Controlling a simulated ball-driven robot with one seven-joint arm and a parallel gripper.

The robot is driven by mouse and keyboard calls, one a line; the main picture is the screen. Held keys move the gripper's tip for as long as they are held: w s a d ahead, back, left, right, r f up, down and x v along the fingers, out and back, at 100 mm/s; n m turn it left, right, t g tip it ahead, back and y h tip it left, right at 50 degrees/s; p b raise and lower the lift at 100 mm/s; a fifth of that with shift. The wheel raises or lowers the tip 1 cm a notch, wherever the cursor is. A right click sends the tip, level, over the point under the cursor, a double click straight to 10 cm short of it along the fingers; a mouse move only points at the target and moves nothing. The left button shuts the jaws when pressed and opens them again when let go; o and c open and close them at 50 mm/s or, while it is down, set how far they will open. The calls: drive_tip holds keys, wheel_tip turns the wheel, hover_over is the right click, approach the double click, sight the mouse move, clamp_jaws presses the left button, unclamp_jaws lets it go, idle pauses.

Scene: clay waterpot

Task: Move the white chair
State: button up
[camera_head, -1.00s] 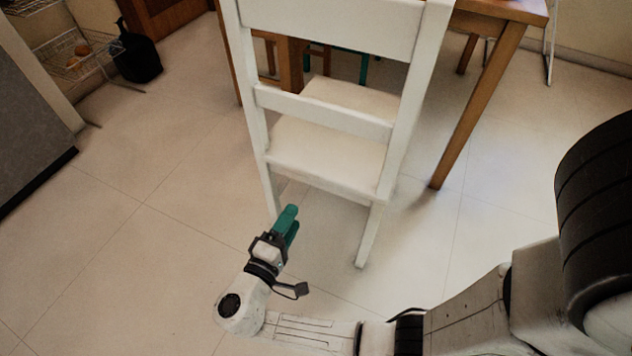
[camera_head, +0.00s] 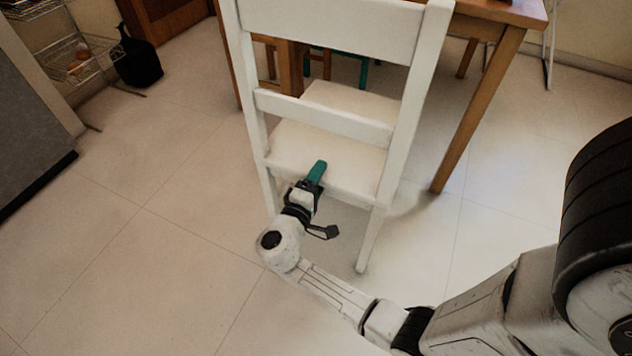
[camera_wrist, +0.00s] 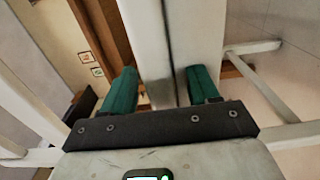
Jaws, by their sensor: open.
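The white chair (camera_head: 325,117) stands upright with its slatted back toward me and its seat facing the table. My gripper (camera_head: 316,172) is at the back of the chair, between the rear legs in the picture and over the near seat edge, below the lower back slat. In the wrist view, the green fingers of my gripper (camera_wrist: 160,84) are spread apart and open. A wide white part of the chair (camera_wrist: 148,40) lies ahead between the fingers. I cannot tell whether they touch it.
A wooden table (camera_head: 478,110) stands beyond the chair, with one leg close to its right. A black jug (camera_head: 137,62) and a wire rack (camera_head: 70,55) are at the upper left. A grey cabinet (camera_head: 30,120) stands at the left edge. The tiled floor left of the chair is clear.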

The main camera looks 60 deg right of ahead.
clamp_jaws()
idle(0.5)
idle(0.9)
